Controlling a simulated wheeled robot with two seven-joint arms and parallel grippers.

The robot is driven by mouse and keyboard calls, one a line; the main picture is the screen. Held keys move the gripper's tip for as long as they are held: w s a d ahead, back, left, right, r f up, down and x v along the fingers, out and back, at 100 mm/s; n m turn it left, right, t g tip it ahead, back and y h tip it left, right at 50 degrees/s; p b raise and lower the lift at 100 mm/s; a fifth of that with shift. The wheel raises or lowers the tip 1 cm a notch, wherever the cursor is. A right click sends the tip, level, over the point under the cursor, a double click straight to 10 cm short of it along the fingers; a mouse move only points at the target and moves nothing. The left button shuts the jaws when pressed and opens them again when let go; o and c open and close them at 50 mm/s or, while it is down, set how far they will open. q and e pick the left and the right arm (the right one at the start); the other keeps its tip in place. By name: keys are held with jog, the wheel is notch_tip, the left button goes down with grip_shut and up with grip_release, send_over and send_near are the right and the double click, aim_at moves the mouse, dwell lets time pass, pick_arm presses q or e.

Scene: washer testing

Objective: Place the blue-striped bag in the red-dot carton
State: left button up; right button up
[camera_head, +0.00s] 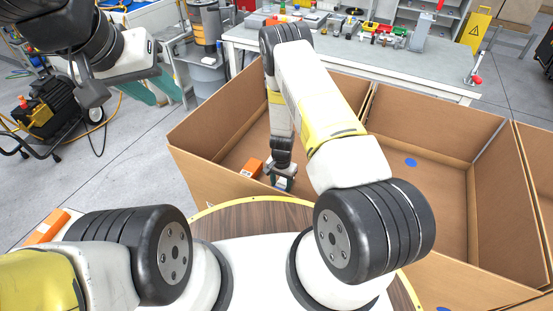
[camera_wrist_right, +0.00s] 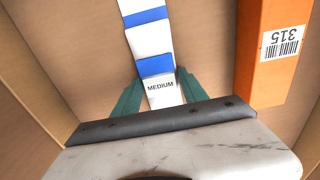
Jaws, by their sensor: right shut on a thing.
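My right gripper (camera_head: 281,180) reaches down into the left carton (camera_head: 225,150). In the right wrist view my right gripper (camera_wrist_right: 160,92) is shut on the white bag with blue stripes (camera_wrist_right: 150,40), by its end marked "MEDIUM". A small part of the bag (camera_head: 282,184) shows at the fingers in the head view. An orange box (camera_head: 251,167) lies in the same carton, beside the bag; it also shows in the right wrist view (camera_wrist_right: 275,60). No red dot is visible on any carton. My left gripper (camera_head: 158,92) is open and empty, over the floor at upper left.
The carton to the right (camera_head: 475,190) has a blue dot (camera_head: 411,162) and looks empty. Part of another carton shows at the far right. A grey workbench (camera_head: 350,58) with small items stands behind the cartons. A black machine on a cart (camera_head: 50,125) stands at left.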

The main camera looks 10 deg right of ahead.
jog(key=o, duration=1.5)
jog(key=shift+r, duration=0.1)
notch_tip(320, 180, up, 12)
notch_tip(320, 180, up, 14)
jog(key=f+n+t+y, duration=0.1)
jog(key=y, duration=0.1)
send_over(281, 185)
jog(key=w+a, duration=0.1)
jog(key=s+r+n+t, duration=0.1)
jog(key=s+r, duration=0.1)
jog(key=r, duration=0.7)
jog(key=s+r+n+t, duration=0.1)
jog(key=s+r, duration=0.2)
jog(key=r, duration=0.6)
jog(key=s+d+r+n+t, duration=0.1)
jog(key=s+r, duration=0.4)
jog(key=s, duration=0.1)
jog(key=s+d+r+n+t, duration=0.1)
jog(key=s+d+r+n, duration=0.1)
jog(key=s+r, duration=0.3)
jog(key=s+d+r+n+t, duration=0.1)
jog(key=s+r, duration=0.4)
jog(key=s, duration=0.2)
jog(key=shift+d, duration=0.25)
